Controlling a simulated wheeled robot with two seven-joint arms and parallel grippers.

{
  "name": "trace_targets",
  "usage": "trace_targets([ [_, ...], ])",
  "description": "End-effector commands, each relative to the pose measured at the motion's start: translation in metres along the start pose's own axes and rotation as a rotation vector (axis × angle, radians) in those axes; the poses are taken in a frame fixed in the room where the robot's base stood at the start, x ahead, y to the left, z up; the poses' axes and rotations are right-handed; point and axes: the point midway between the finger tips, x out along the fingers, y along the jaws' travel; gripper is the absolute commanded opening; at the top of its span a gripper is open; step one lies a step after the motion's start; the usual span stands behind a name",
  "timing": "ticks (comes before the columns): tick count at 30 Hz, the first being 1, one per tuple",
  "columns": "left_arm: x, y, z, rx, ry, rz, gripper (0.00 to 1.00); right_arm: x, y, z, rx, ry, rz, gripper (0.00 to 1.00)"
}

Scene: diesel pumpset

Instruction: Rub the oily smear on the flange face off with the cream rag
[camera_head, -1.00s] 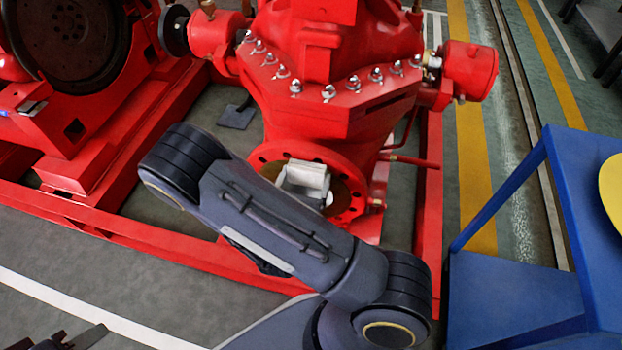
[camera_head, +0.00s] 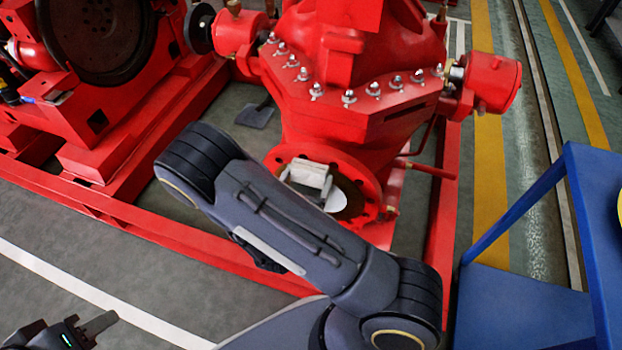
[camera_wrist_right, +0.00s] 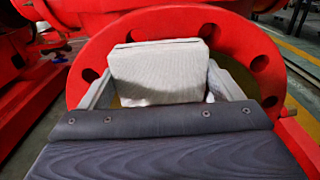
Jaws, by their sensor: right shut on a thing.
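The red flange (camera_head: 368,176) with bolt holes sits low on the front of the red pump. It fills the upper part of the right wrist view (camera_wrist_right: 262,50). My right gripper (camera_head: 307,180) is at the flange, shut on the cream rag (camera_head: 303,171). In the right wrist view the rag (camera_wrist_right: 157,72) looks like a pale block between the two light fingers, in front of the flange's middle. The rag and fingers hide part of the face, and I cannot make out the smear or tell contact. My left gripper (camera_head: 85,333) is partly visible at the bottom left.
My right forearm crosses in front of the red base frame (camera_head: 150,222). A blue stand (camera_head: 515,305) is at the right, close to my right elbow. Studs with nuts line the pump casing above the flange. Grey floor is open at the left front.

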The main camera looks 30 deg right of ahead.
Motion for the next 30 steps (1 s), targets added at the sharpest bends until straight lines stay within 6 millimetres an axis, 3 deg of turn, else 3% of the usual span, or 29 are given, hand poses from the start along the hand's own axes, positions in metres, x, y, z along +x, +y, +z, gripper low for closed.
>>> trace_targets([
  [8,0.0,0.0,0.0,0.0,0.0,0.0,0.36,0.001,0.002,0.0,0.0,0.0,0.0,0.68],
  [21,-0.003,0.001,-0.002,0.0,0.0,0.0,0.36,0.0,0.03,0.0,0.001,0.001,0.0,0.68],
  [30,-0.003,0.001,-0.002,0.0,0.0,0.0,0.36,0.0,0.032,0.0,-0.001,0.001,0.0,0.68],
])
